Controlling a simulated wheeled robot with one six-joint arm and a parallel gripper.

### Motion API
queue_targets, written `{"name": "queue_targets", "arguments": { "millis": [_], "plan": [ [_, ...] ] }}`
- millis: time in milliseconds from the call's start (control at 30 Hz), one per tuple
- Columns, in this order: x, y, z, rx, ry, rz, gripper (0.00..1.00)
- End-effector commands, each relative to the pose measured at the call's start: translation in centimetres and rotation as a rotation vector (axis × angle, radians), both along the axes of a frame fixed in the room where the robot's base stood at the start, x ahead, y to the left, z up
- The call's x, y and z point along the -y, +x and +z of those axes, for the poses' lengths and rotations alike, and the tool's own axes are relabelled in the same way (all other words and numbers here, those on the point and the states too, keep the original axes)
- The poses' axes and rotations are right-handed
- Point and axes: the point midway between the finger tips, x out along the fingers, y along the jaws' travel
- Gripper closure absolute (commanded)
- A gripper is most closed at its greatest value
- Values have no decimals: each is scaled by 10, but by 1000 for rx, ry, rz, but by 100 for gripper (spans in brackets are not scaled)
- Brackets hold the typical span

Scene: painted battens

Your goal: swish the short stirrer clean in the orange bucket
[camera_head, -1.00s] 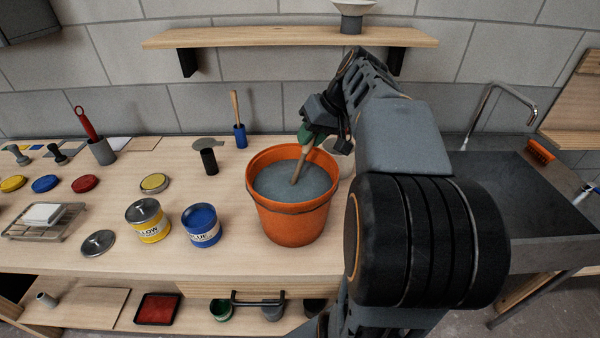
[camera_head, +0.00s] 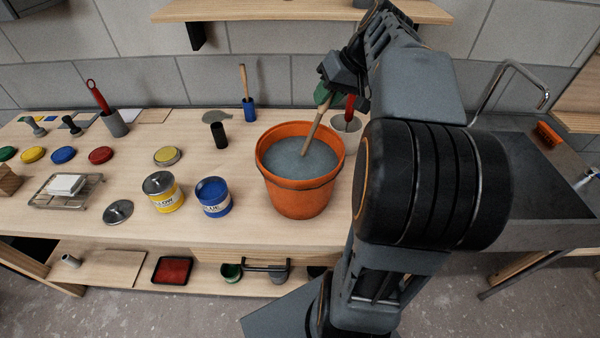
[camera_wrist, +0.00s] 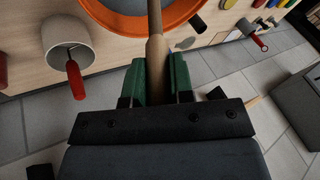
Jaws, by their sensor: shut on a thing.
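My gripper (camera_head: 326,95) has green fingertips shut on a plain wooden stirrer (camera_head: 314,125), above the back right of the orange bucket (camera_head: 300,201). The stirrer slants down to the left inside the rim. Its lower end meets the grey water (camera_head: 290,158) in the bucket, and whether the end is under the surface I cannot tell for sure. In the wrist view the stirrer (camera_wrist: 155,22) runs from between the fingertips (camera_wrist: 160,78) over the bucket's rim (camera_wrist: 105,20). Its far end is out of that view.
A pale cup (camera_head: 345,125) with a red-handled tool stands close behind the bucket's right side. A yellow tin (camera_head: 166,202) and a blue tin (camera_head: 213,207) stand to its left. A blue holder (camera_head: 248,110) with a wooden-handled tool is behind. The sink (camera_head: 520,180) lies right.

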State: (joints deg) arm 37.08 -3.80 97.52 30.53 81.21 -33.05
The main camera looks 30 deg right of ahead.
Motion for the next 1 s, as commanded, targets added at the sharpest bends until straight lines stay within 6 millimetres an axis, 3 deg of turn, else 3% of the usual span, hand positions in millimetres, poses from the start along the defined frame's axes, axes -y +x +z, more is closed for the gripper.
{"name": "queue_targets", "arguments": {
  "millis": [500,1000],
  "plan": [
    [17,0,43,0,0,-1,100],
    [21,0,49,0,0,-1,100]
  ]
}}
